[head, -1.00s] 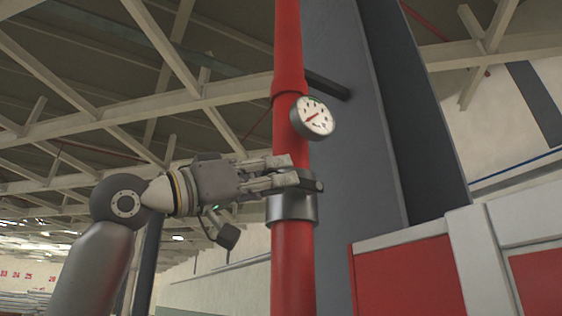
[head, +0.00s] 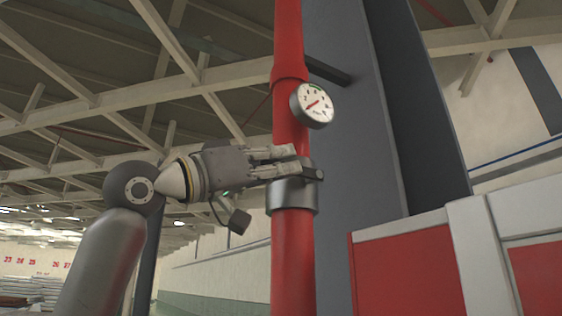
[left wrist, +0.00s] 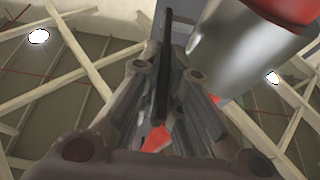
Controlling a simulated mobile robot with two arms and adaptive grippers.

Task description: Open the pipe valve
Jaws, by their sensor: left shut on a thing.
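A red vertical pipe (head: 292,250) runs up the middle of the head view, with a silver metal valve collar (head: 292,197) around it. A round white gauge with a red needle (head: 313,105) sits on the pipe above the collar. My left gripper (head: 305,170) is in front of the pipe at the collar's top edge, shut on the valve handle. In the left wrist view the handle is a thin dark bar (left wrist: 165,60) between the fingers (left wrist: 163,115), beside the silver collar (left wrist: 245,50). Most of the handle is hidden in the head view. My right gripper is not in view.
A dark grey column (head: 345,130) stands right behind the pipe, with a dark bar (head: 328,72) between them. A red and white panel structure (head: 405,270) fills the lower right. Left of the pipe is open hall space under roof beams.

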